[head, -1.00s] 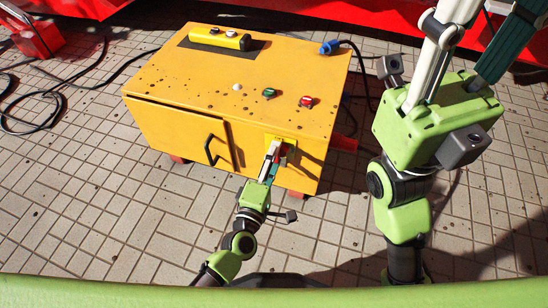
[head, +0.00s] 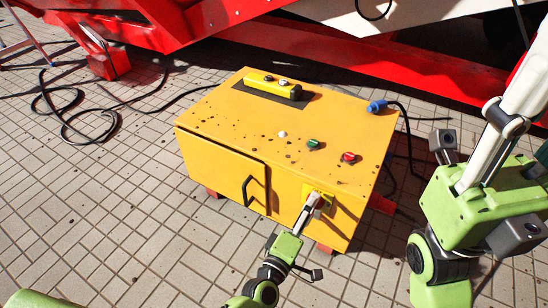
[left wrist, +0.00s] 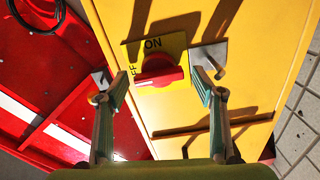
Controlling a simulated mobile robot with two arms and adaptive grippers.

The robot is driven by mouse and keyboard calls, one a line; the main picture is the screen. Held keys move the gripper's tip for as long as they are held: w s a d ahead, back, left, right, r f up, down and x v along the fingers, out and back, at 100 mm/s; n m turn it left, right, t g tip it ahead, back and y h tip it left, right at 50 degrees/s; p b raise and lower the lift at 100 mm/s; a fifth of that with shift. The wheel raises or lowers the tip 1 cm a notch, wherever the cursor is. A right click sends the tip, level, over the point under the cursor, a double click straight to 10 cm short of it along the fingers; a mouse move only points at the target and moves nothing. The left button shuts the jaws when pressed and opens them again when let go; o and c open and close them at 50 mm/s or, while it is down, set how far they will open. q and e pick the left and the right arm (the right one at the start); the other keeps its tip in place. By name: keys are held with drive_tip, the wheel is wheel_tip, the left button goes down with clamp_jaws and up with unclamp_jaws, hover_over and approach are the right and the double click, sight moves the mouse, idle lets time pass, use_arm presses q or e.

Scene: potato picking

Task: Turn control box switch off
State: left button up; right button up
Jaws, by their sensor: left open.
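The yellow control box (head: 215,112) stands on the paving in the head view. Its red rotary switch (left wrist: 160,75) sits on a yellow plate marked ON and OFF in the left wrist view. The switch's handle lies roughly sideways in that view, with ON above it and OFF at its left. My left gripper (head: 314,200) is at the switch plate on the box front; in the left wrist view its open fingers stand either side of the switch, apart from it. In the head view the gripper mostly hides the switch. My right gripper's body (head: 478,205) is at the right; its fingertips are out of view.
The door handle (head: 247,190) is left of my left gripper. Black cable (head: 75,110) lies on the floor. Red machinery stands behind.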

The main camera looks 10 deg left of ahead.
use_arm(q)
drive_tip(key=m, duration=0.3)
drive_tip(key=shift+r+m, duration=0.15)
drive_tip(key=shift+m, duration=0.25)
drive_tip(key=m, duration=0.8)
drive_tip(key=shift+d, duration=0.1)
drive_tip(key=m+b, duration=0.1)
drive_tip(key=m, duration=0.3)
drive_tip(key=shift+b, duration=0.3)
drive_tip(key=p+v, duration=0.5)
drive_tip(key=v, duration=0.8)
drive_tip(key=a+r+n+t, duration=0.1)
drive_tip(key=a+r+t, duration=0.1)
drive_tip(key=r, duration=0.9)
drive_tip(key=a+r+n+t+y+p, duration=0.1)
drive_tip(key=r+t, duration=0.3)
drive_tip(key=r, duration=0.7)
drive_tip(key=a+r+n+t+p, duration=0.1)
drive_tip(key=a+r+t, duration=0.2)
drive_tip(key=r, duration=0.9)
drive_tip(key=shift+w+a, duration=0.2)
drive_tip(key=shift+w, duration=0.05)
